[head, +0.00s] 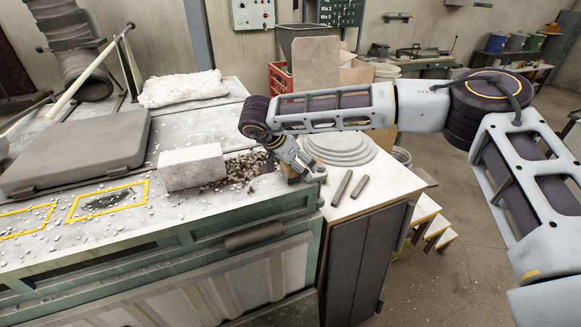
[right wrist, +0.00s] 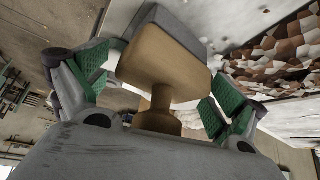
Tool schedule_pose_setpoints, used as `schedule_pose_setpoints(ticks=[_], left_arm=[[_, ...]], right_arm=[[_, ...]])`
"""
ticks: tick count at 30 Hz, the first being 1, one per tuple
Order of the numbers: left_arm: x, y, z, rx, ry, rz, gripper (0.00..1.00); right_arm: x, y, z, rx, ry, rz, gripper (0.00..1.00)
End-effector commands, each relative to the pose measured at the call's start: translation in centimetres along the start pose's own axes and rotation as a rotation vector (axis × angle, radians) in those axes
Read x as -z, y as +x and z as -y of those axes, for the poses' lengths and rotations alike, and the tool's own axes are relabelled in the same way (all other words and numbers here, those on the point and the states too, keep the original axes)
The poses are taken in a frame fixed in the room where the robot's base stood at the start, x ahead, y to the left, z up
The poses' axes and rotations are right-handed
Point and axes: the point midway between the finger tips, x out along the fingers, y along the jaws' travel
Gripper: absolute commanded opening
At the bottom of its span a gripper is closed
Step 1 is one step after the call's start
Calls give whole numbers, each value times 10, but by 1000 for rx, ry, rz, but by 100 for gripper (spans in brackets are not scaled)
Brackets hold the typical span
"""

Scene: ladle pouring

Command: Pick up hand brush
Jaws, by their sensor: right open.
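The hand brush (right wrist: 163,65) has a tan wooden block with a grey layer on its far side and a narrow turned handle toward my wrist. In the head view only a small brown part of it (head: 291,173) shows, beside the bench edge, mostly hidden by my gripper. My right gripper (head: 308,170) is over it. In the right wrist view my right gripper (right wrist: 158,92) is open, its green-padded fingers on either side of the brush with gaps visible. My left gripper is not in view.
A pale block (head: 190,168) and scattered brown and white chips (head: 240,166) lie left of the gripper. Stacked round discs (head: 340,148) and two grey rods (head: 350,186) lie to its right. A grey slab (head: 80,150) lies farther left.

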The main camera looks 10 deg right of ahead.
Motion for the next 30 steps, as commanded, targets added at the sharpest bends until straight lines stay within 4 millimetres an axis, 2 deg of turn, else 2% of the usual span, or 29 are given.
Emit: schedule_pose_setpoints(ticks=[13, 25, 30], left_arm=[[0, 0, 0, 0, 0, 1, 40], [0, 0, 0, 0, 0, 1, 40], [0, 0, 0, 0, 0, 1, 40]], right_arm=[[0, 0, 0, 0, 0, 0, 96], [0, 0, 0, 0, 0, 0, 45], [0, 0, 0, 1, 0, 0, 45]])
